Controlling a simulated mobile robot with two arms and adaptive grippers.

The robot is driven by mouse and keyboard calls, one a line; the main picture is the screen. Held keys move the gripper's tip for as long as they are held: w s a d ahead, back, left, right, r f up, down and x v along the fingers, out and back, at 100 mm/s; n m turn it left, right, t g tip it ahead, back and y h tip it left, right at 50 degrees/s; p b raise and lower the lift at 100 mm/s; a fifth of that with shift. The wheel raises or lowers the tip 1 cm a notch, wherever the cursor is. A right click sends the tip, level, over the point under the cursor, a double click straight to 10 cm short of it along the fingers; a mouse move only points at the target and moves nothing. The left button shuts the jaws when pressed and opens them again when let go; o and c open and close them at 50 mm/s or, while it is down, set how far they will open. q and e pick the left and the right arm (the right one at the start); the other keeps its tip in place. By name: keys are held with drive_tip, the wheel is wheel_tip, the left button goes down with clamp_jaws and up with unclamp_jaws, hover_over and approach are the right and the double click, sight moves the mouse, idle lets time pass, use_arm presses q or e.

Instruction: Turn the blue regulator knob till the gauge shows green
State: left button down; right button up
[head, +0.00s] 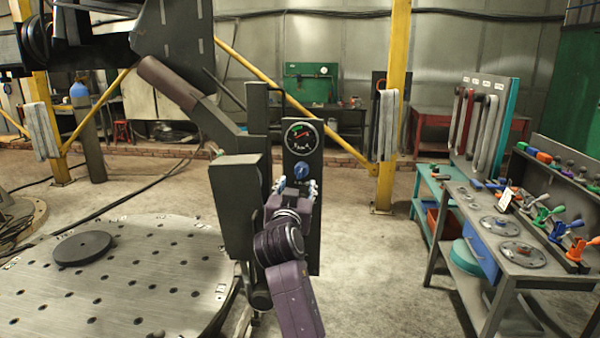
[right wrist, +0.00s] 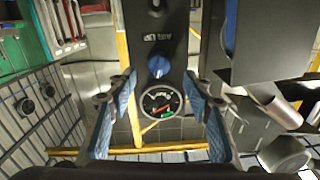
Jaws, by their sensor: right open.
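The blue regulator knob (head: 302,170) sits on a dark upright panel (head: 301,220), just below the round gauge (head: 301,137). The gauge face has a red and a green mark; I cannot tell exactly where the needle points. My right gripper (head: 293,187) is open in front of the panel, with its fingertips near the knob's height. In the right wrist view, which is upside down, the knob (right wrist: 159,67) and gauge (right wrist: 161,104) show between the two blue-padded fingers (right wrist: 160,82). Neither finger visibly touches the knob. My left gripper is not in view.
A perforated round plate (head: 130,285) with a dark disc (head: 83,248) lies at left. A workbench (head: 510,255) with several coloured-handled tools stands at right. Yellow posts (head: 393,100) rise behind. The floor between panel and bench is clear.

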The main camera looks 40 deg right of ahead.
sight(301, 173)
drive_tip(key=p+x, duration=0.1)
drive_tip(key=x, duration=0.3)
drive_tip(key=p+x, duration=0.1)
drive_tip(key=x, duration=0.1)
drive_tip(key=shift+w+d+r+p, duration=0.1)
drive_tip(key=shift+d+r+p, duration=0.15)
drive_tip(key=shift+r+p, duration=0.05)
drive_tip(key=shift+w+d+f, duration=0.1)
drive_tip(key=shift+w+d, duration=0.3)
drive_tip(key=shift+d, duration=0.05)
drive_tip(key=shift+c, duration=0.2)
